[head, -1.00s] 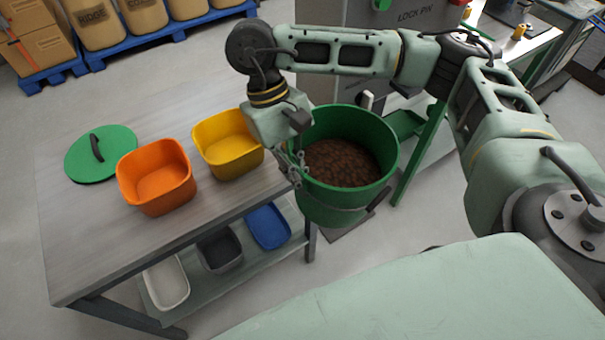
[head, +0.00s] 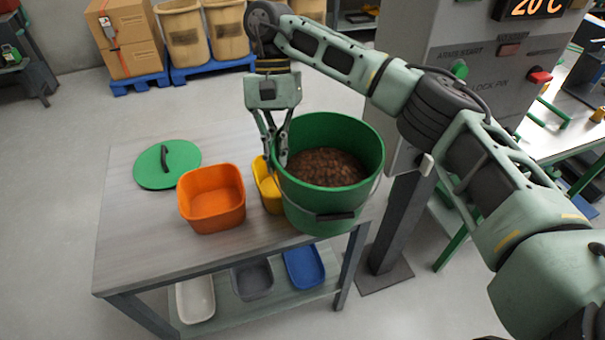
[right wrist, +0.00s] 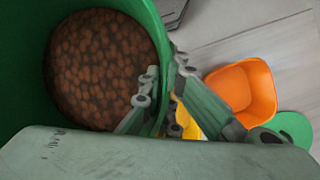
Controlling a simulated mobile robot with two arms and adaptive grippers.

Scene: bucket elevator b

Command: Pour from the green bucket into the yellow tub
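The green bucket (head: 330,208), part full of brown lumps (head: 326,167), is upright or nearly so at the right end of the table. I cannot tell whether it touches the table top. My right gripper (head: 274,158) is shut on its left rim, one finger inside and one outside. The right wrist view shows the fingers (right wrist: 158,108) across the wall of the bucket (right wrist: 28,62). The yellow tub (head: 267,190) is just left of the bucket, which hides most of it; a sliver shows in the right wrist view (right wrist: 186,122). My left gripper is out of view.
An orange tub (head: 212,198) stands left of the yellow tub, and a green lid (head: 167,165) lies behind it on the table (head: 130,225). Trays sit on the lower shelf. A grey cabinet (head: 455,75) stands at the right. The table's left part is clear.

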